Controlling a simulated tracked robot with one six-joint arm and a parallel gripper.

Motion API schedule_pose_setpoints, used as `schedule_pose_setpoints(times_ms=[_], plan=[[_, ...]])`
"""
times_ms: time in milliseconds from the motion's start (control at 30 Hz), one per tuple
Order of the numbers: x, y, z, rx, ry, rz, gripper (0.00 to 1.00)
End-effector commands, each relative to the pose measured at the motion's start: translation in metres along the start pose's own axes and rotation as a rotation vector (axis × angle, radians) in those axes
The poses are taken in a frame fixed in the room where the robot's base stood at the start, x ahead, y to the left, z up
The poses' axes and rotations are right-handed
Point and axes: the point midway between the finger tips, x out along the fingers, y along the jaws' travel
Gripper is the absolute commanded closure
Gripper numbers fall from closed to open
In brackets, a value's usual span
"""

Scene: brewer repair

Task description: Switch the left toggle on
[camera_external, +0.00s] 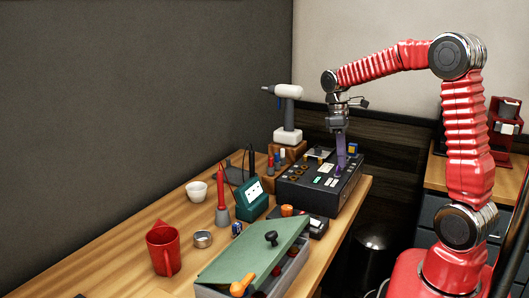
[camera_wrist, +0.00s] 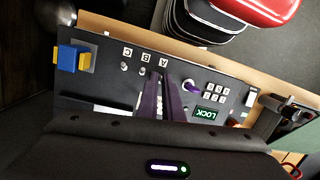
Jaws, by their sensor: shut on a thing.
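The black control panel (camera_external: 300,190) sits on the wooden bench. In the wrist view the panel (camera_wrist: 230,75) has a row of small toggles beside white tags C, B and A. The toggle by tag C (camera_wrist: 124,67) and the toggle by tag B (camera_wrist: 143,71) are in plain sight. My gripper (camera_wrist: 159,78) has its purple fingers down at tag A, shut on the toggle there, which the fingers mostly hide. Whether that toggle is on or off cannot be told. In the outside view my gripper (camera_external: 341,165) reaches down to the panel's far right part.
The panel also bears a blue and yellow block (camera_wrist: 74,58), a purple-topped knob (camera_wrist: 191,88), a keypad (camera_wrist: 215,95) and a green LOCK display (camera_wrist: 207,113). A green-lidded box (camera_external: 250,250), a red mug (camera_external: 163,250) and a drill (camera_external: 288,110) stand around it.

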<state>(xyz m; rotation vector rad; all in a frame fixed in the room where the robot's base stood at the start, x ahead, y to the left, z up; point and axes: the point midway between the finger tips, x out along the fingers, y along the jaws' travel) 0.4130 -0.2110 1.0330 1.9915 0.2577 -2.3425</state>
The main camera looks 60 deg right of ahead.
Motion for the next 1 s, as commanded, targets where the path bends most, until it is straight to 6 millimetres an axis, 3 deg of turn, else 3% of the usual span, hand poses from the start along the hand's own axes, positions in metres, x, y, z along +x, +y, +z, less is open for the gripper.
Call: schedule_pose_setpoints(times_ms=[400, 933, 1000], plan=[[0.0001, 0.0019, -0.0091, 0.011, -0.176, -0.028, 1.00], [-0.0003, 0.0021, -0.0103, 0.013, -0.198, -0.031, 1.00], [-0.0002, 0.0020, -0.0101, 0.013, -0.198, -0.031, 0.90]])
